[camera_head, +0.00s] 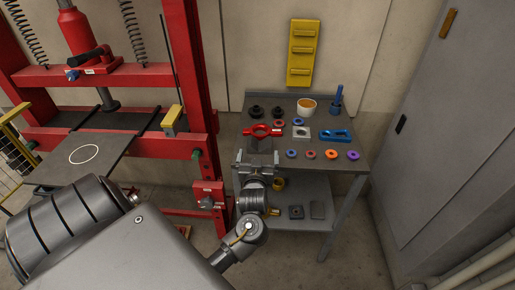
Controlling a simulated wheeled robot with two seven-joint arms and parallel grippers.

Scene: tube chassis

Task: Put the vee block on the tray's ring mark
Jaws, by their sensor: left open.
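The tray (50,171) is a dark flat plate on the red press at the left, with a white ring mark (84,154) on it. The ring is empty. A dark grey block (260,144), which looks like the vee block, sits near the front left of the grey bench, just in front of a red two-handled part (262,130). My left gripper (256,160) is open at the bench's front edge, with its jaws just short of this block. The gripper partly hides the block's near side, so I cannot tell if they touch. My right gripper is not in view.
The bench (345,155) also holds a blue link (335,135), a pale square plate (301,133), an orange-filled cup (306,107), black knobs and several coloured rings. A red press post (190,70) stands between tray and bench. A grey cabinet (450,130) is at the right.

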